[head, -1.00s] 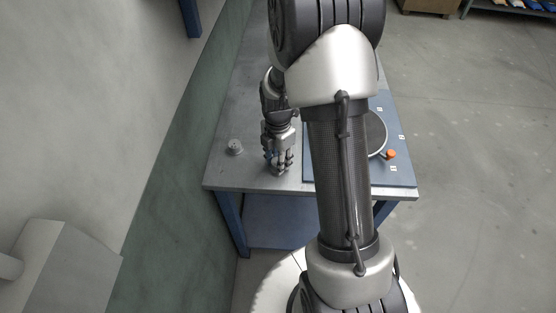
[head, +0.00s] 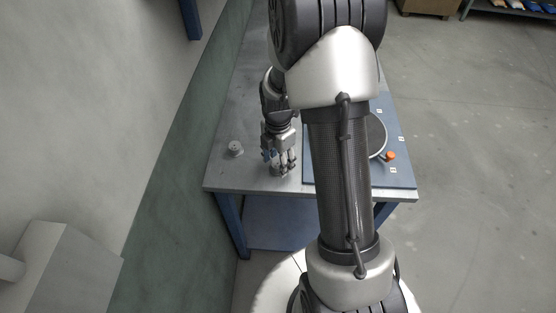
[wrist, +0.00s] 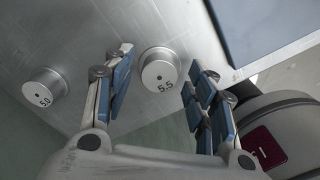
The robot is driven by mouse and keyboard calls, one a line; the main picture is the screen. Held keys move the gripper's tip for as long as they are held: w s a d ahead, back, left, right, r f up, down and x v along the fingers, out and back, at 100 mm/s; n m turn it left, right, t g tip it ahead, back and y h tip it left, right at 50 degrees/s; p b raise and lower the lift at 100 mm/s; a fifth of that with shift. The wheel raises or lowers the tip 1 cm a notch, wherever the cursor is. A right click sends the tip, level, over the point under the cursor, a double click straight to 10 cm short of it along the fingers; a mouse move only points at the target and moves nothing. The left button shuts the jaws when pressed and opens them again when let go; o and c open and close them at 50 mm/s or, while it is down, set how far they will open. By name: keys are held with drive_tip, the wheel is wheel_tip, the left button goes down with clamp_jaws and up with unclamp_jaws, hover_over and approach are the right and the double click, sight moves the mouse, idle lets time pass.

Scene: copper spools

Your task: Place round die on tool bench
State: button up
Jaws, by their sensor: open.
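A round silver die marked 5.5 (wrist: 159,70) stands on the metal tool bench (head: 225,180) in the wrist view. Its marked face is up. My gripper (head: 281,160) is open just above the bench near its front edge. In the wrist view its blue-padded fingers are spread on either side of the 5.5 die, with a visible gap on both sides. In the head view the fingers mostly hide that die. A second round die, marked 5.0 (wrist: 44,87), stands apart to the left; it also shows in the head view (head: 235,149).
A blue-grey plate (head: 402,175) with a round disc (head: 376,135) and an orange knob (head: 390,155) lies on the bench's right side, partly hidden by my arm. A green-grey wall (head: 165,190) runs along the left. Bare bench lies around the 5.0 die.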

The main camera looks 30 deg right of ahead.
wheel_tip(320, 180, up, 12)
drive_tip(key=p, duration=0.3)
wheel_tip(320, 180, up, 12)
drive_tip(key=m+t, duration=0.2)
drive_tip(key=m, duration=0.6)
hover_over(278, 163)
drive_tip(key=s+a, duration=0.7)
drive_tip(key=s+a+r+m+t, duration=0.1)
drive_tip(key=s+a+r+m, duration=0.1)
drive_tip(key=s+m, duration=0.4)
drive_tip(key=s+a+r+m+t, duration=0.1)
drive_tip(key=s+a+r+m, duration=0.2)
drive_tip(key=s+m, duration=0.3)
drive_tip(key=shift+s+a+r+t, duration=0.25)
drive_tip(key=shift+s+r+t, duration=0.05)
drive_tip(key=shift+s, duration=0.15)
drive_tip(key=shift+c, duration=0.4)
